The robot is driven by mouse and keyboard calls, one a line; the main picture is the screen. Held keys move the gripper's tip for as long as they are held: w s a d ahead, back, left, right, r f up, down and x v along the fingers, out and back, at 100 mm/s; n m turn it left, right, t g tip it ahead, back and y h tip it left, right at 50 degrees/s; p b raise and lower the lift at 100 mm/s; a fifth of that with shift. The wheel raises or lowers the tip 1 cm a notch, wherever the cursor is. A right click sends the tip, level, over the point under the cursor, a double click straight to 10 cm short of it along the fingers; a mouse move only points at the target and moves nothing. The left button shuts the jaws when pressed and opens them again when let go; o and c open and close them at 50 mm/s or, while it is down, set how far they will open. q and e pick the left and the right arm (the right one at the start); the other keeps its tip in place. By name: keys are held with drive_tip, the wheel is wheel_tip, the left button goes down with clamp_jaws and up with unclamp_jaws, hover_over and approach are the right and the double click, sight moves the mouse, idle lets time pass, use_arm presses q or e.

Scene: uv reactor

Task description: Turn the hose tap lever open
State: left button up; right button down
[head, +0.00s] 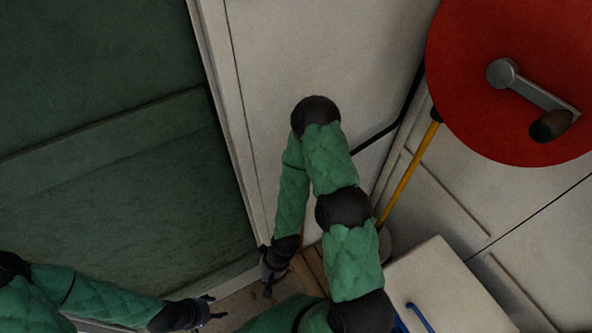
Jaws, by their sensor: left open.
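I cannot make out the hose tap lever; it may be hidden behind my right arm or out of view. The red hose reel (490,40) hangs at the top right, with a grey crank (535,88) ending in a dark knob. My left gripper (214,307) is at the bottom, low in front of the green panel, open and empty. My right gripper (267,284) hangs low by the pale wall, pointing down, well left of and below the reel. It is small and dark, and I cannot tell whether its jaws are open.
A yellow pole (409,178) leans against the wall below the reel. A black pipe or hose (375,141) runs behind my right arm. A white box (445,290) with a blue handle (420,317) stands at the bottom right. A large dark green panel (110,130) fills the left.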

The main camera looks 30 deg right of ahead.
wheel_tip(320, 180, down, 9)
drive_tip(key=w+b, duration=0.1)
drive_tip(key=b, duration=0.8)
drive_tip(key=w+d+r+n+g+h+p, duration=0.2)
drive_tip(key=d+r+n+p, duration=0.45)
drive_tip(key=r, duration=1.05)
drive_tip(key=w+d+r+n+t+h+p, duration=0.15)
drive_tip(key=w+d+r+p, duration=0.3)
drive_tip(key=r+p, duration=0.9)
drive_tip(key=w+d+r+n+g+h+p, duration=0.1)
drive_tip(key=w+d+r+n+h+p, duration=0.3)
drive_tip(key=r, duration=1.7)
drive_tip(key=s+d+f+y, duration=0.1)
drive_tip(key=d+f, duration=0.1)
drive_tip(key=f, duration=0.4)
drive_tip(key=s+d+f+n, duration=0.1)
drive_tip(key=s+d+f, duration=0.1)
drive_tip(key=f, duration=0.4)
drive_tip(key=shift+s+d+y+p, duration=0.3)
drive_tip(key=shift+d+y, duration=0.05)
drive_tip(key=shift+d, duration=0.2)
